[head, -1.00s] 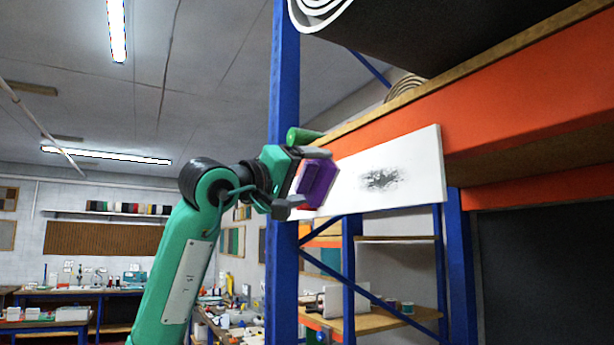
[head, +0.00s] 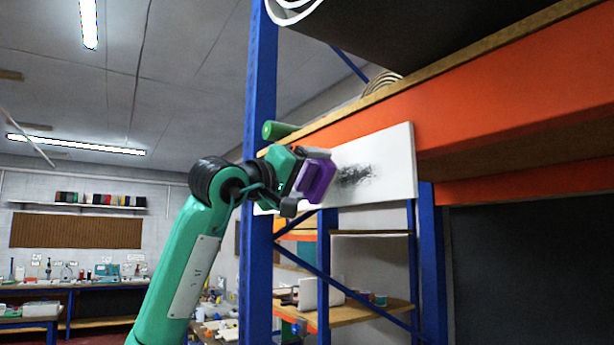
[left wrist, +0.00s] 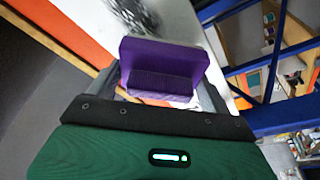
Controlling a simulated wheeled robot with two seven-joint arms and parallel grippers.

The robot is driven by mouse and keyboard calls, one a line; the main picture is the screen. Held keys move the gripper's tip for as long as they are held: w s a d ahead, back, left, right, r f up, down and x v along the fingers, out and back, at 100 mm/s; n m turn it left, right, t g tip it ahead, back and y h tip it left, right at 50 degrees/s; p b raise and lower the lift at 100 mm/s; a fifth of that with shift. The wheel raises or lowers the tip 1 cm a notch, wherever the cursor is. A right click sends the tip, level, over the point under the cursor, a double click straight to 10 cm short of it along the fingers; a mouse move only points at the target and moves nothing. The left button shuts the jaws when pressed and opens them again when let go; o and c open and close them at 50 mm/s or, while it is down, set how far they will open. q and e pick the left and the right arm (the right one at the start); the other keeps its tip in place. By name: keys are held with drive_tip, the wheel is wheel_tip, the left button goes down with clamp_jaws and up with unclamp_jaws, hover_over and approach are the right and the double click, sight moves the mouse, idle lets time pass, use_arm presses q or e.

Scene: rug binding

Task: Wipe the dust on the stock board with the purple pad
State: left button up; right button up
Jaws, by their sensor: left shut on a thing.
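The white stock board (head: 395,165) hangs on the front of the orange rack beam in the head view. A dark dust patch (head: 355,175) lies on it, and the patch also shows at the top of the left wrist view (left wrist: 135,12). My left gripper (head: 308,180) is shut on the purple pad (head: 318,182), which sits just left of the dust in the head view. The pad (left wrist: 165,62) fills the space between the fingers in the left wrist view. I cannot tell whether it touches the board. My right gripper is not in view.
A blue rack upright (head: 262,100) stands right behind my left arm. The orange beam (head: 480,115) runs above and behind the board. Lower shelves (head: 365,313) hold small items.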

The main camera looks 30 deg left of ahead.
use_arm(q)
drive_tip(key=shift+w+d, duration=0.1)
drive_tip(key=shift+w, duration=0.15)
idle(0.3)
drive_tip(key=shift+w+d+p, duration=0.3)
drive_tip(key=shift+w+p, duration=0.15)
drive_tip(key=shift+w, duration=0.25)
